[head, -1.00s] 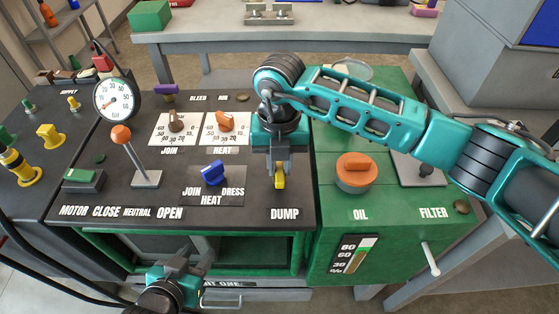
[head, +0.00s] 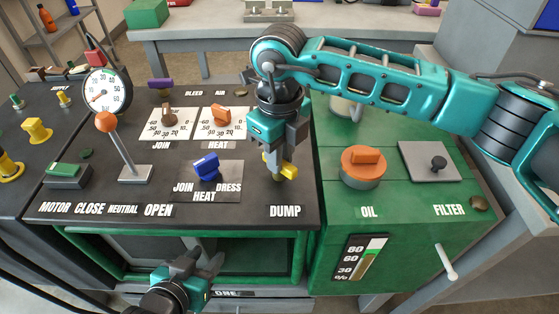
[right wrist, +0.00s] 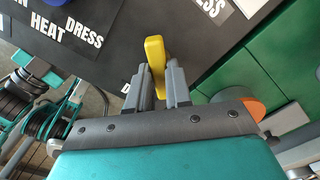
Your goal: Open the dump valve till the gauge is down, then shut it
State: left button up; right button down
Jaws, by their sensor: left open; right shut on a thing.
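The dump valve's yellow handle (head: 288,169) stands above the DUMP label on the black panel and points to the right and a little forward. My right gripper (head: 274,155) is shut on it from above. In the right wrist view the yellow handle (right wrist: 154,50) sits between the fingers (right wrist: 158,82) and sticks out beyond them. The round white gauge (head: 104,92) stands at the panel's left; its needle seems to point to the lower left, but is too small to read exactly. My left gripper (head: 207,266) is open and empty in front of the cart.
An orange-knobbed lever (head: 106,122), a blue selector (head: 206,167) and two dials (head: 170,120) stand left of the valve. The orange oil cap (head: 363,166) and the filter plate (head: 428,162) lie right on the green tank. The panel around the DUMP label is clear.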

jog(key=shift+f+n+b, duration=0.15)
jog(key=shift+n+b, duration=0.15)
jog(key=shift+n, duration=0.3)
jog(key=n+b, duration=0.1)
jog(key=n, duration=0.1)
jog(key=shift+n+b, duration=0.3)
jog(key=shift+b, duration=0.05)
jog(key=n+b, duration=0.1)
jog(key=n, duration=0.2)
jog(key=shift+b, duration=0.35)
jog(key=shift+n+b, duration=0.35)
jog(key=shift+n, duration=0.45)
jog(key=shift+r, duration=0.2)
jog(key=c, duration=1)
grip_release()
jog(key=shift+c, duration=0.2)
